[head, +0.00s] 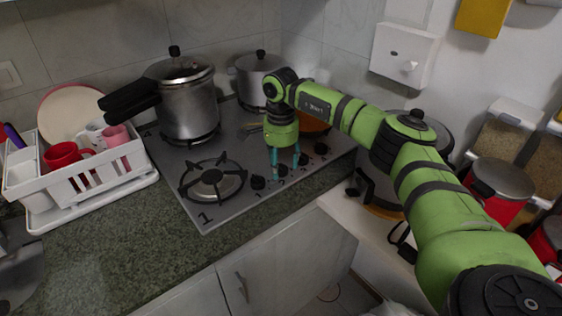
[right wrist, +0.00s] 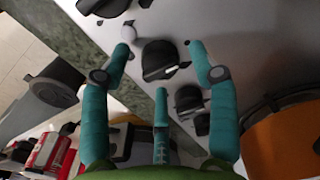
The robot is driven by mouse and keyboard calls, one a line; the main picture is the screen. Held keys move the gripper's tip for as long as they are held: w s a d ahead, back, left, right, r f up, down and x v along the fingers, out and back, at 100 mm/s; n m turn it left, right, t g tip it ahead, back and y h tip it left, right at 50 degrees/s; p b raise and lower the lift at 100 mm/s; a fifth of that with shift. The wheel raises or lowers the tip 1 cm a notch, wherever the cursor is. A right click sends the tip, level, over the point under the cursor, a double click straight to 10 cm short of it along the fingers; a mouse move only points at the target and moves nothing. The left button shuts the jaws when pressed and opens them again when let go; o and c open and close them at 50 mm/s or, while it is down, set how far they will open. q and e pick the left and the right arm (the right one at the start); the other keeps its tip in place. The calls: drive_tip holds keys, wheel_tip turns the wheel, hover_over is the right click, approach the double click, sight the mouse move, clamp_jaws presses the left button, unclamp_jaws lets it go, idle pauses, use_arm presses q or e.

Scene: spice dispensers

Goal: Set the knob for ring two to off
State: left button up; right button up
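A row of black knobs runs along the front edge of the grey stove top (head: 228,211). The leftmost knob (head: 258,182) stands clear of my gripper. My right gripper (head: 286,164) points down over the second knob from the left (head: 282,171). In the right wrist view its teal fingers (right wrist: 160,62) are spread apart, with one black knob (right wrist: 161,60) between them; I cannot tell whether they touch it. Another knob (right wrist: 188,99) lies beside that one. The knob labels are too small to read. My left gripper is not in view.
A pressure cooker (head: 188,105) stands on the back left ring, and a second pot (head: 256,75) behind. The front left burner (head: 213,180) is bare. An orange pan (head: 315,120) is partly behind my right arm. A white dish rack (head: 95,180) stands left.

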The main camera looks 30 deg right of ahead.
sight(281, 165)
drive_tip(key=shift+r, duration=0.1)
wheel_tip(281, 165, up, 12)
idle(0.5)
idle(0.5)
